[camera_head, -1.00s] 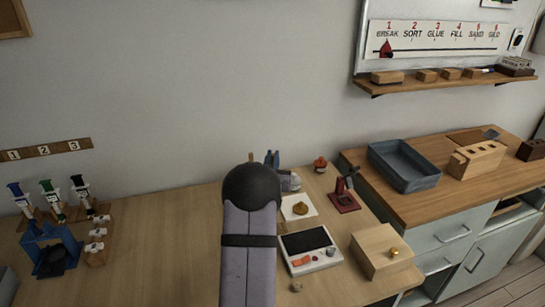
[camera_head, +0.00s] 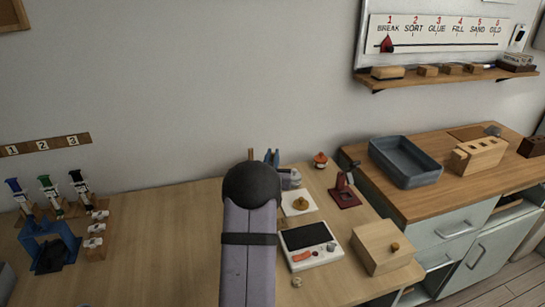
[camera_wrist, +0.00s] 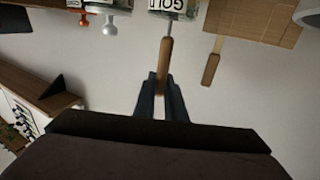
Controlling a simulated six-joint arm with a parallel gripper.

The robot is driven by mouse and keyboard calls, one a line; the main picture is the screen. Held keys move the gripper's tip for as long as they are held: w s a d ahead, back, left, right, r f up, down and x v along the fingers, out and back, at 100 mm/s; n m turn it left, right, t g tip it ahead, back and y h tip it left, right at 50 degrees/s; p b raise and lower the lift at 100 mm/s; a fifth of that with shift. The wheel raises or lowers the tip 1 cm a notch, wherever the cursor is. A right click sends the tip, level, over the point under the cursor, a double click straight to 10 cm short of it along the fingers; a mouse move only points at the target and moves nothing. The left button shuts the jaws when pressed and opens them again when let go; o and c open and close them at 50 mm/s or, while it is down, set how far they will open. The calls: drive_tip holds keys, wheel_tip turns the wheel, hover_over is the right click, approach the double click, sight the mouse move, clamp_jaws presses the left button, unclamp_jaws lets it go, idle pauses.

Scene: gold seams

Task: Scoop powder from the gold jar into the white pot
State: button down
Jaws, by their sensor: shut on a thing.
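In the wrist view my gripper (camera_wrist: 160,96) is shut on the wooden handle of a scoop (camera_wrist: 165,62). Its thin metal shaft runs up the picture to a jar with a label reading GOLD (camera_wrist: 174,8), cut off by the top edge. The tool's far end is hidden at the jar, so I cannot tell if it is inside or whether it carries powder. A pale round rim (camera_wrist: 311,13) at the top right corner may be the white pot, but too little shows. In the head view my arm hides the gripper, the tool and the jar.
Near the jar in the wrist view are a slatted wooden mat (camera_wrist: 255,18), another wooden-handled tool (camera_wrist: 211,68) and small orange and white knobbed things. In the head view a scale (camera_head: 310,260), a wooden box (camera_head: 378,255) and a red stand (camera_head: 344,195) are right of my arm.

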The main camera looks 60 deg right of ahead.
drive_tip(key=shift+f+b, duration=0.35)
drive_tip(key=shift+f, duration=0.05)
idle(0.7)
drive_tip(key=shift+r, duration=0.1)
drive_tip(key=shift+r+p, duration=1.8)
drive_tip(key=shift+r, duration=1.65)
